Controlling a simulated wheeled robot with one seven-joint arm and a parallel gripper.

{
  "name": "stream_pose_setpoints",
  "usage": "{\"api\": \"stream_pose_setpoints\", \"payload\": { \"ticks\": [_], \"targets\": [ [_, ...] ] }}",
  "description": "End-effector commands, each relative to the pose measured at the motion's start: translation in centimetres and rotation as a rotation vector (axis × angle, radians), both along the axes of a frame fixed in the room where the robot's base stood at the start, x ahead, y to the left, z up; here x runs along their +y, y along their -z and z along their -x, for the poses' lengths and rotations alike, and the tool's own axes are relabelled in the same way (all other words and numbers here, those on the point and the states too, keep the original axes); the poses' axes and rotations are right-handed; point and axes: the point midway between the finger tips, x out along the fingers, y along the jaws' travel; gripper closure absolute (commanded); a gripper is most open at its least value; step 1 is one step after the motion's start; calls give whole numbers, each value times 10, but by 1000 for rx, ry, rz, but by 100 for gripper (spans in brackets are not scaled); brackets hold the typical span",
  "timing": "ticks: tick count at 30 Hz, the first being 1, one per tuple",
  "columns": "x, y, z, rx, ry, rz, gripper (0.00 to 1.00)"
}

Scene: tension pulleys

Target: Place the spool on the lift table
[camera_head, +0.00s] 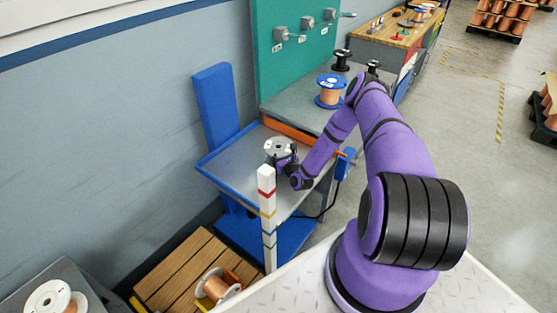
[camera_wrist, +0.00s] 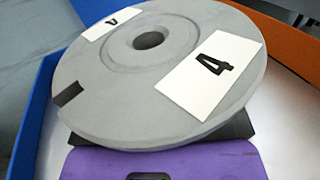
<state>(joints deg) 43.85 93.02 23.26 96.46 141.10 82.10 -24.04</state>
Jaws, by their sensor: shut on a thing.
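The spool (camera_head: 279,148) has a grey round flange and is in my gripper over the lift table. In the wrist view its flange (camera_wrist: 120,90) fills the picture, with a centre hole and two white labels reading 4. The lift table (camera_head: 240,163) has a grey metal top, a blue rim and an orange edge at the back. My gripper (camera_head: 284,162) is shut on the spool from the front right; its fingers are mostly hidden under the flange. I cannot tell whether the spool touches the table top.
A striped white post (camera_head: 267,215) stands in front of the lift table. A blue-flanged copper spool (camera_head: 330,91) and a black spool (camera_head: 342,60) stand on the grey bench behind. The table top left of the held spool is clear.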

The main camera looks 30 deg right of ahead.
Motion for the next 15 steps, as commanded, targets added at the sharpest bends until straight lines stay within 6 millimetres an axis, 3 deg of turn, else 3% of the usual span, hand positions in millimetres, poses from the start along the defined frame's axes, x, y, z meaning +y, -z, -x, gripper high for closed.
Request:
{"api": "stream_pose_setpoints", "payload": {
  "ticks": [1, 6, 15],
  "targets": [
    [2, 10, 2, 4, -2, -2, 71],
    [2, 26, 1, 3, -2, -2, 71],
    [2, 27, 1, 2, -2, -2, 71]
  ]
}}
